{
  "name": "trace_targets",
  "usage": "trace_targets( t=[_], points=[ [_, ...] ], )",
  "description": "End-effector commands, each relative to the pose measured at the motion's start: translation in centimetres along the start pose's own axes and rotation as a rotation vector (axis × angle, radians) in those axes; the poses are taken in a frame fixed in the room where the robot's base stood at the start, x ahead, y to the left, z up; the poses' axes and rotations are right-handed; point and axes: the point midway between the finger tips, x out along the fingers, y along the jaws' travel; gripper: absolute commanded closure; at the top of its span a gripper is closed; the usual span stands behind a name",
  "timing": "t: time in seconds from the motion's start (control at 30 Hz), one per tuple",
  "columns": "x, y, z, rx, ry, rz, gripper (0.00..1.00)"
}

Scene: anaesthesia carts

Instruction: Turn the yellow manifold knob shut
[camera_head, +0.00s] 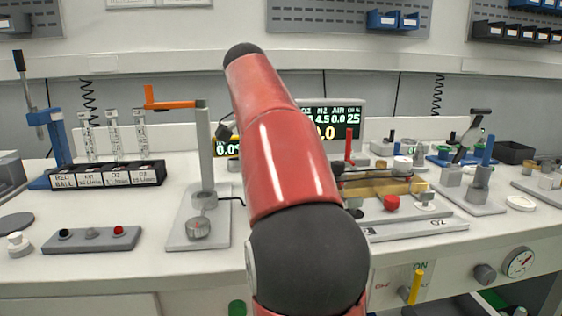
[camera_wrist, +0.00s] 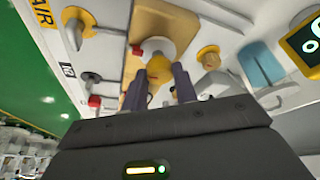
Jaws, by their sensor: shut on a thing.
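In the wrist view, the yellow manifold knob (camera_wrist: 160,67) sits between the two dark fingers of my gripper (camera_wrist: 161,77). The fingers are closed on its sides. Behind the knob is a pale round part (camera_wrist: 153,46), and beyond it the tan manifold block (camera_wrist: 160,18). In the head view, the brass-coloured manifold block (camera_head: 376,188) lies on a grey base at the right of my red arm. My arm hides part of the bench there, and my fingers cannot be made out clearly. I cannot tell the knob's turn angle.
A red knob (camera_head: 391,202) stands in front of the block. A post with an orange lever (camera_head: 170,104) stands left of my arm. A labelled black rack (camera_head: 107,175) is farther left. A yellow lever (camera_head: 416,286) and a round gauge (camera_head: 519,262) are on the bench front.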

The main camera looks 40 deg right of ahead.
Motion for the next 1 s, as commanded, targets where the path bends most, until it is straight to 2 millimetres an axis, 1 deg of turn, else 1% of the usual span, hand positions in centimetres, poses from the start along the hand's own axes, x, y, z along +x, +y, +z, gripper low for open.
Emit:
trace_targets(
  t=[0.3,0.33,0.47,0.8,0.87,1.0],
  points=[
    [0.1,0.0,0.0,0.002,-0.001,0.002,0.94],
    [0.1,0.0,0.0,0.001,-0.001,0.002,0.68],
    [0.1,0.0,0.0,0.001,-0.001,0.001,0.51],
    [-0.2,0.0,0.0,-0.001,0.000,0.000,0.50],
    [-0.7,-0.1,0.0,-0.001,0.000,-0.001,0.50],
    [-2.8,-0.1,0.0,-0.002,0.001,-0.003,0.50]
  ],
)
